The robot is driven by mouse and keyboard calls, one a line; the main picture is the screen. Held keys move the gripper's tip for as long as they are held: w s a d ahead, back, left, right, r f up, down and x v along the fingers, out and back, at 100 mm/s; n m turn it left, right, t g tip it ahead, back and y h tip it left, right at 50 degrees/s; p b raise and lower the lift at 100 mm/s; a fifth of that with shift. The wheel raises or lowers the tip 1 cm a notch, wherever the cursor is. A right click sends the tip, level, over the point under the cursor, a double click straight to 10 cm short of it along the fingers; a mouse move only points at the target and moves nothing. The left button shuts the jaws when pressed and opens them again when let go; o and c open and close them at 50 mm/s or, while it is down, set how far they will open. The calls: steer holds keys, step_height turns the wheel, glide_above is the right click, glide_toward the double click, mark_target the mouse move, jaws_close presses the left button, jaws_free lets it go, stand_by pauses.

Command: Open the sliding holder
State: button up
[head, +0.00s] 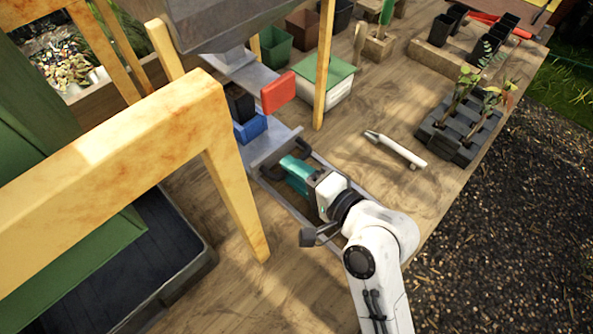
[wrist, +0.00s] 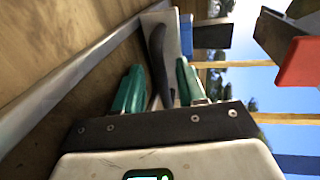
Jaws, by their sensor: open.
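The sliding holder (head: 273,147) is a grey plate on two metal rails, with a blue block (head: 250,129) and a black piece on it. A dark curved handle (wrist: 157,52) stands on its near face. My gripper (head: 284,170) is at that near face. In the wrist view, its two teal fingers (wrist: 159,68) are apart, one on each side of the handle, with visible gaps. The holder's grey face (wrist: 165,22) and blue block (wrist: 206,36) show beyond them. In the head view my fingers partly hide the handle.
A red plate (head: 278,93) stands just behind the holder, under a grey hopper (head: 213,20). A wooden post (head: 323,70) and a wooden frame (head: 232,190) flank the rails. A white tool (head: 395,148) and a dark planter tray (head: 460,133) lie to the right.

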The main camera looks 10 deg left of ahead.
jaws_close()
stand_by(0.3)
stand_by(0.4)
